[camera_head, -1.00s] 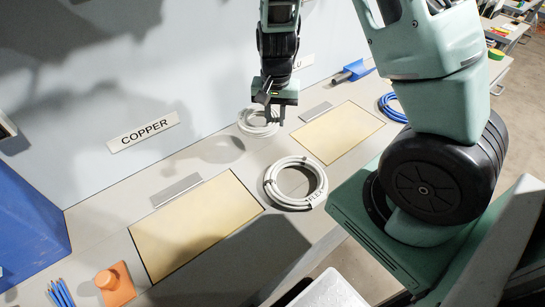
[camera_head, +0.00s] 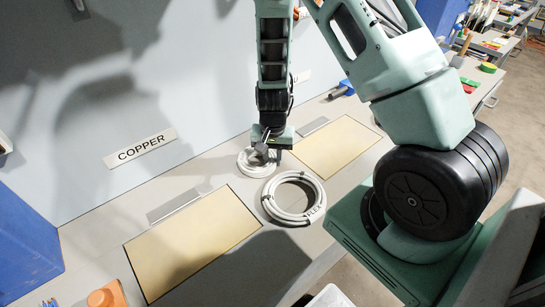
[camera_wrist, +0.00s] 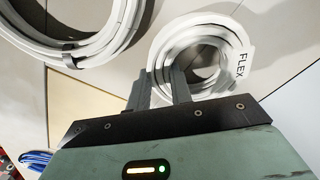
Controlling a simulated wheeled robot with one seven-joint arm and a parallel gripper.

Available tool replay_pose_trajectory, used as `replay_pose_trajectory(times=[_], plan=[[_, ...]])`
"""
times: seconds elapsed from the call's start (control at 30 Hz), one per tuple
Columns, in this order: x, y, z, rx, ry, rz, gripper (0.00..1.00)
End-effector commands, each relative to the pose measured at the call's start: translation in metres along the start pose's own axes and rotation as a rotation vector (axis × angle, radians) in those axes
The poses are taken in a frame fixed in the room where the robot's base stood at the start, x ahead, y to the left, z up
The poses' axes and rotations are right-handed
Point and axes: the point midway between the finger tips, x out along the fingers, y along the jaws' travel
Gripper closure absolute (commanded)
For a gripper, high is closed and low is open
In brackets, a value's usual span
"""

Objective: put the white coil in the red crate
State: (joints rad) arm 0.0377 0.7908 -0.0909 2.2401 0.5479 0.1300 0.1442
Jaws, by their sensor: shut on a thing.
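My gripper (camera_head: 271,150) points down, shut on the rim of a white coil (camera_head: 250,171). In the wrist view the fingers (camera_wrist: 166,92) meet the near left rim of this white coil (camera_wrist: 224,34), which bears a FLEX label. I cannot tell how high it is above the bench. A second white coil (camera_head: 274,212), also labelled FLEX, lies on the bench just in front and to the right. It also shows in the wrist view (camera_wrist: 121,25) at the upper left. No red crate is recognisable in view.
Two yellow pads (camera_head: 190,245) (camera_head: 335,148) lie on the bench. A COPPER sign (camera_head: 140,147) is on the back wall. A blue bin (camera_head: 25,245) stands at the left, an orange object (camera_head: 106,296) before it. A blue coil (camera_wrist: 36,158) shows in the wrist view.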

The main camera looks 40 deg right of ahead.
Motion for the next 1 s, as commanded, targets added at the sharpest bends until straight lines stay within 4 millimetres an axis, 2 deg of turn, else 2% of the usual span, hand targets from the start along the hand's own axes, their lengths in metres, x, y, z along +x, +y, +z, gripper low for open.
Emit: replay_pose_trajectory(times=[0.1,0.13,0.2,0.57,1.0], plan=[[0.004,0.000,0.000,0.000,0.000,0.000,1.00],[0.003,0.000,0.000,0.000,0.000,0.000,0.73],[0.003,0.000,0.000,0.000,0.000,0.000,0.57],[-0.004,0.000,0.000,-0.001,0.001,0.000,0.57],[-0.068,-0.001,0.000,-0.003,0.002,-0.001,0.57]])
